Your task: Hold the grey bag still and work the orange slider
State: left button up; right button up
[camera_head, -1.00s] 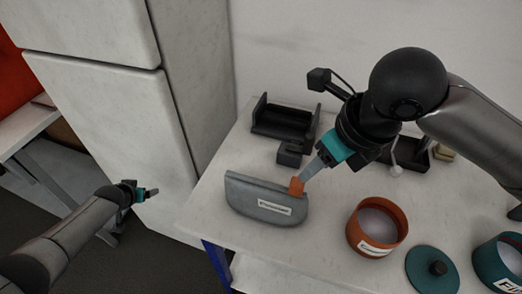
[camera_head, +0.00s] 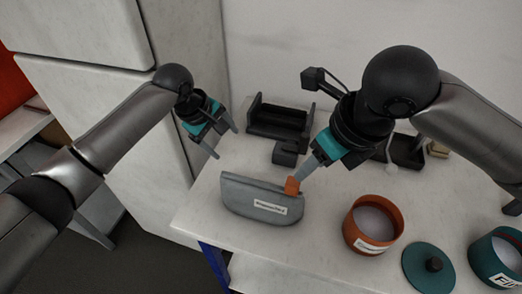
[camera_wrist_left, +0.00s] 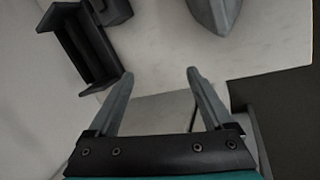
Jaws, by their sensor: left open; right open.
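The grey bag (camera_head: 248,200) lies on the white table with a pale label on its front. The orange slider (camera_head: 292,186) is at the bag's upper right end. My right gripper (camera_head: 297,180) has its fingertips at the slider; the near finger hides whether they touch it. My left gripper (camera_head: 226,143) is open and empty, above the table's left edge, up and left of the bag. In the left wrist view the open fingers (camera_wrist_left: 159,75) have nothing between them, and the bag (camera_wrist_left: 214,12) shows at the top edge.
A black holder (camera_head: 280,125) and a small dark block (camera_head: 286,153) stand behind the bag. An orange pot (camera_head: 350,226), a teal lid (camera_head: 417,275) and a teal pot (camera_head: 484,262) are at the right. A tall white cabinet (camera_head: 110,100) stands left of the table.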

pick_arm(q)
jog(key=s+d+r+n+g+y, duration=0.1)
jog(key=s+d+r+n+g, duration=0.1)
jog(key=s+d+r, duration=0.35)
jog(key=n+g+y, duration=0.1)
jog(key=n+y, duration=0.1)
send_near(261, 195)
jog(key=f, duration=0.4)
jog(key=w+f, duration=0.1)
jog(key=f, duration=0.4)
jog(key=w+f, duration=0.1)
jog(key=f, duration=0.3)
jog(key=shift+w+d+f, duration=0.1)
jog(key=shift+w+f, duration=0.05)
jog(key=shift+f, duration=0.15)
grip_shut()
